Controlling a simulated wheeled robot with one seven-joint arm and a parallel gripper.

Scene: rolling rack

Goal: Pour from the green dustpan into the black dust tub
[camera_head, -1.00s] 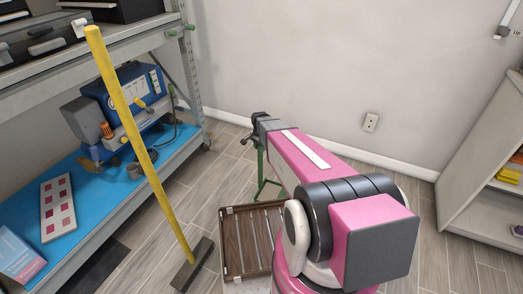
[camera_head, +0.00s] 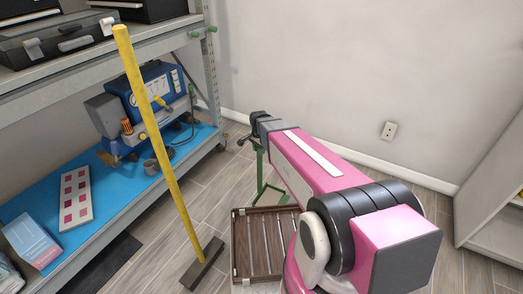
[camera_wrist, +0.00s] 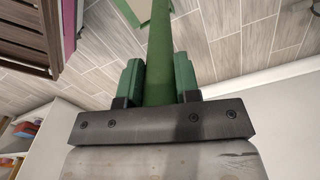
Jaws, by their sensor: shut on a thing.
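The green dustpan (camera_head: 261,175) hangs from my gripper (camera_head: 250,141) by its long handle, with its lower end near the floor behind a brown slatted crate. In the wrist view the green handle (camera_wrist: 160,42) runs between the two green-padded fingers of my gripper (camera_wrist: 158,82), which are shut on it. Part of the pan (camera_wrist: 108,8) shows at the top edge of the wrist view. Its contents cannot be seen. I cannot make out the black dust tub in either view.
The brown slatted crate (camera_head: 241,262) lies beside my arm. A yellow-handled broom (camera_head: 163,150) stands left, in front of a metal rack with a blue shelf (camera_head: 130,190). A pale shelf unit (camera_head: 492,205) is at right. Floor shows between rack and crate.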

